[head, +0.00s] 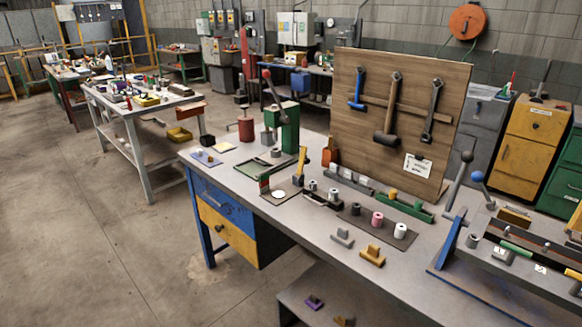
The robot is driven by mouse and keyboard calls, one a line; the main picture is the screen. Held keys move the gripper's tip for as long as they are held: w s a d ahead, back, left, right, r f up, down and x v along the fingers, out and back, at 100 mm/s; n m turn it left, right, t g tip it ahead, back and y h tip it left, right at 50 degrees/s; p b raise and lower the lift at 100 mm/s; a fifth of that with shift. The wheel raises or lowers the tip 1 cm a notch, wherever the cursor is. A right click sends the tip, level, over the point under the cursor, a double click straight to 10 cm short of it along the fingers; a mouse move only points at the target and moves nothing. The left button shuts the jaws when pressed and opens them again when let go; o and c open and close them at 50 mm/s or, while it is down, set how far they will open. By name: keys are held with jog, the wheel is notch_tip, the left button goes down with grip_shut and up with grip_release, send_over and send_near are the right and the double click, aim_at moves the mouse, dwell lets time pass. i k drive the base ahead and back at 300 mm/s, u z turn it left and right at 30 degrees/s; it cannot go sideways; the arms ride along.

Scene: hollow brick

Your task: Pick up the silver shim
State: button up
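I cannot single out a silver shim with certainty. Several small grey metal pieces stand on the grey workbench (300,228). A pale round disc (279,194) lies flat on a brown square plate, left of these. My gripper is not in view.
A green press (288,128) with a lever stands at the bench's back left. A wooden tool board (395,120) rises behind. A blue-levered fixture (452,238) is at right.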

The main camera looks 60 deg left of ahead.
aim_at(348, 173)
jog(key=u, duration=1.65)
jog(key=i, duration=0.5)
jog(key=k, duration=1)
jog(key=u, duration=1.15)
jog(key=i, duration=0.7)
jog(key=z, duration=0.95)
